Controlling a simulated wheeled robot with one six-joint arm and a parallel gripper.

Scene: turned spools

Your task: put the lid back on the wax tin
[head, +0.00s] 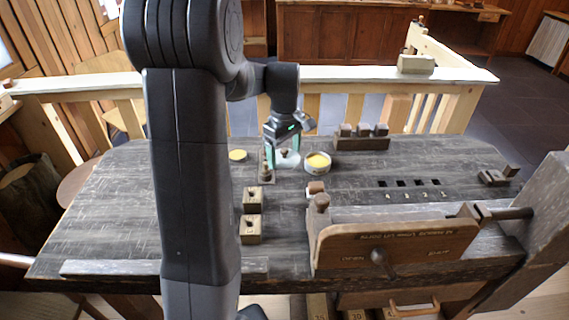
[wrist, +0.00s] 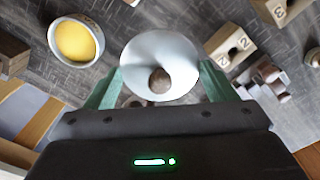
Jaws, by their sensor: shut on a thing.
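The wax tin (head: 317,163) is a round, pale-walled tin with yellow wax inside, standing uncovered on the dark workbench. It shows at the upper left of the wrist view (wrist: 76,41). The lid (wrist: 150,52) is a white disc with a brown round knob in its middle. My gripper (head: 283,153) is shut on the lid, its green fingers on either side of it in the wrist view. The lid (head: 288,160) is just left of the tin in the head view, apart from it. Its height above the bench is hard to tell.
Wooden blocks (head: 252,198) stand nearer, and a dark rack with several blocks (head: 362,143) stands behind and right of the tin. The bench's left side is clear.

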